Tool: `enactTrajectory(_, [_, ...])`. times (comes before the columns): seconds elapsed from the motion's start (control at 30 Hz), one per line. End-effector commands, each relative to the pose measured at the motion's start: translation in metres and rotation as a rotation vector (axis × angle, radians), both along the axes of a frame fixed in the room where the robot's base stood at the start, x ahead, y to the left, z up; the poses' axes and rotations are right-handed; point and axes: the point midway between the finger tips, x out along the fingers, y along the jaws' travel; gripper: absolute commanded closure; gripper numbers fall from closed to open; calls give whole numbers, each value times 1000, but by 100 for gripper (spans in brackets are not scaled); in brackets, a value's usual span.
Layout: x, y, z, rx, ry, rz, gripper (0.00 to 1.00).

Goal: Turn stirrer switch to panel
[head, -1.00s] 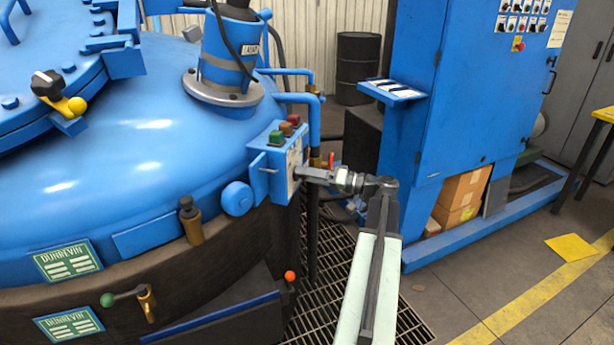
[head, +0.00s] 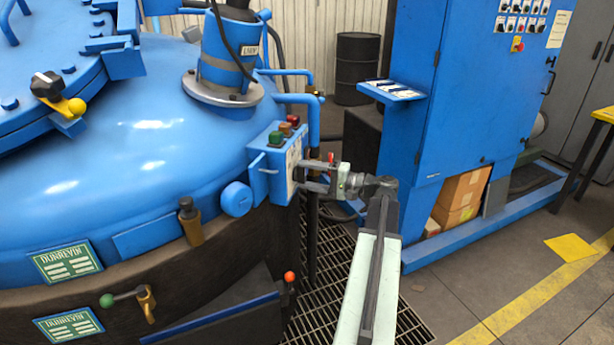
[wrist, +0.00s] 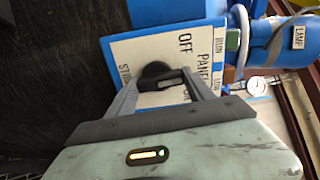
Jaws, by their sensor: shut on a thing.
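The stirrer switch is a black knob (wrist: 153,70) on the white label plate (wrist: 125,48) of a blue control box (head: 268,171). In the wrist view the plate carries the words OFF and PANEL, with other lettering partly hidden. My gripper (wrist: 160,80) has one finger on each side of the knob's grip and is shut on it. In the head view my gripper (head: 301,178) reaches the right face of the box, and the knob is hidden there. I cannot tell exactly which word the knob points to.
Green, orange and red buttons (head: 285,128) sit on top of the box. The blue vessel (head: 120,190) fills the left. A tall blue cabinet (head: 480,90) stands at the right. Floor grating (head: 325,290) lies below my arm.

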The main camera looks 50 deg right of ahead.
Motion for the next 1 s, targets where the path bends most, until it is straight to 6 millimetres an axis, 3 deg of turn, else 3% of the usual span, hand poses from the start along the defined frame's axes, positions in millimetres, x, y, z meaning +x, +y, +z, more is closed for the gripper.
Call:
enactTrajectory(0.67, [0,0,0,62,30,0,80])
enactTrajectory(0.7, [0,0,0,62,30,0,34])
enactTrajectory(0.77, [0,0,0,62,29,0,17])
enactTrajectory(1.0, [0,0,0,62,29,0,17])
